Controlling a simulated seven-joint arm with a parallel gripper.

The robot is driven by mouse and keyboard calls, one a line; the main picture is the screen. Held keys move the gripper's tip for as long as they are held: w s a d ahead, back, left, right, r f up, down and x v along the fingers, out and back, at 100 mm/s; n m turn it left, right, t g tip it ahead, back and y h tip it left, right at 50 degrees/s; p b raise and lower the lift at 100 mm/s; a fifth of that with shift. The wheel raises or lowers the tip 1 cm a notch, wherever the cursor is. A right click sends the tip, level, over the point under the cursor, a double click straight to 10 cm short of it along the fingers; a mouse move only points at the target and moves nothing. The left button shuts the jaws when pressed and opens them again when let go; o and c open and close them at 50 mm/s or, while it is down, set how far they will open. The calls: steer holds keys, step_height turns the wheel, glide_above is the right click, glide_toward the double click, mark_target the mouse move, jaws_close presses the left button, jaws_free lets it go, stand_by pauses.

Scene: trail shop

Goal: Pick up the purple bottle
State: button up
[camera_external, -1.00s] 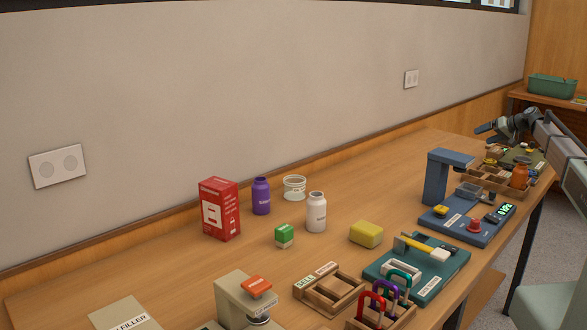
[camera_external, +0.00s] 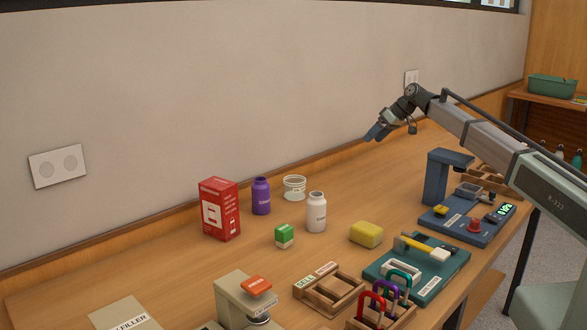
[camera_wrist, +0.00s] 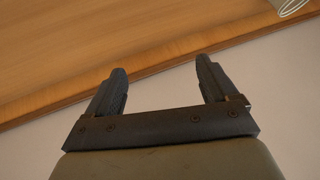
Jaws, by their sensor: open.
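The purple bottle (camera_external: 261,196) stands upright on the wooden table, just right of a red box and left of a clear glass jar. The purple bottle does not show in the wrist view.
A red box (camera_external: 219,208), a clear glass jar (camera_external: 294,188) and a white bottle (camera_external: 316,212) stand close around the purple bottle. The table behind the yellow block is clear.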

steer(key=s+a+r+n+g+h, duration=0.1)
steer(key=s+a+n, duration=0.1)
steer(key=s+a, duration=0.65)
steer(key=s+a+r+n+g, duration=0.15)
steer(key=s+a, duration=0.45)
steer(key=a, duration=0.6)
steer(key=n+h, duration=0.2)
steer(key=n, duration=0.2)
glide_toward(261, 192)
steer(key=w+d+r, duration=0.2)
steer(key=shift+m+t, duration=0.25)
steer(key=shift+t, duration=0.1)
steer(key=x, duration=0.8)
steer(key=shift+w+a+f, duration=0.1)
steer(key=shift+a+f, duration=0.1)
steer(key=shift+a, duration=0.1)
steer(key=shift+x, duration=2.65)
steer(key=shift+a, duration=0.2)
steer(key=shift+r, duration=0.1)
steer(key=c, duration=1.2)
steer(key=shift+r, duration=0.15)
